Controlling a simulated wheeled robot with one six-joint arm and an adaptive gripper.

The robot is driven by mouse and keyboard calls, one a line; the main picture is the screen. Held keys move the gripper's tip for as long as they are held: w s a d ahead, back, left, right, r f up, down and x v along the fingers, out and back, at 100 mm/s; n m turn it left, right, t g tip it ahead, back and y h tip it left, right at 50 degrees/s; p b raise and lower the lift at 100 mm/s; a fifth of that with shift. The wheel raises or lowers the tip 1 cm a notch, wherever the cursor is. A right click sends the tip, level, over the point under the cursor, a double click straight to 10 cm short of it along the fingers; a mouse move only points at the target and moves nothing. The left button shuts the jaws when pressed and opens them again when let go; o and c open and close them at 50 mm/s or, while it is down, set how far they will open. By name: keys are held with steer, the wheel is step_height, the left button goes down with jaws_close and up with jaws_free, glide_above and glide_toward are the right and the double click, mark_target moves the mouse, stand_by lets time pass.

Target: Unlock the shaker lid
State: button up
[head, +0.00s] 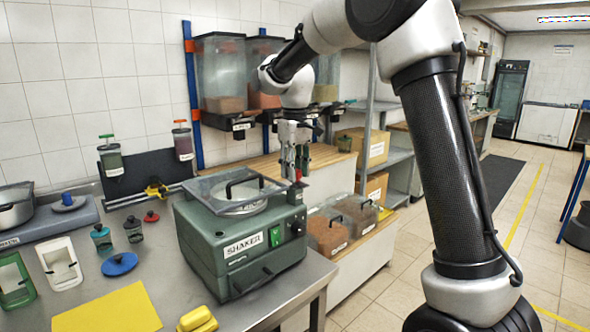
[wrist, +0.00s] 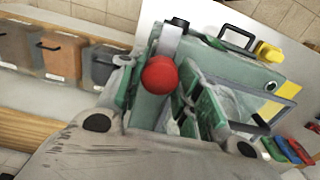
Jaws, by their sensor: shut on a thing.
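The shaker (head: 240,245) is a green box on the metal bench, with a label on its front. Its clear lid (head: 215,188) with a black handle lies flat over the top and looks closed. A red knob (head: 298,174) stands at the lid's right rear side; it shows large in the wrist view (wrist: 160,75). My gripper (head: 293,172) points down at this knob and is shut on it. In the wrist view my gripper (wrist: 165,100) has its fingers on either side of the knob. The fingers partly hide the knob's mount.
Bins of brown and reddish contents (head: 327,233) stand right of the shaker, below hanging dispensers (head: 220,75). A yellow sheet (head: 110,312), a yellow block (head: 197,320) and a blue lid (head: 120,264) lie on the bench. Small shaker bottles (head: 102,240) stand to the left.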

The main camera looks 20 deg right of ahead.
stand_by(0.4)
steer(key=o, duration=1.1)
steer(key=shift+c, duration=0.2)
step_height(320, 180, up, 12)
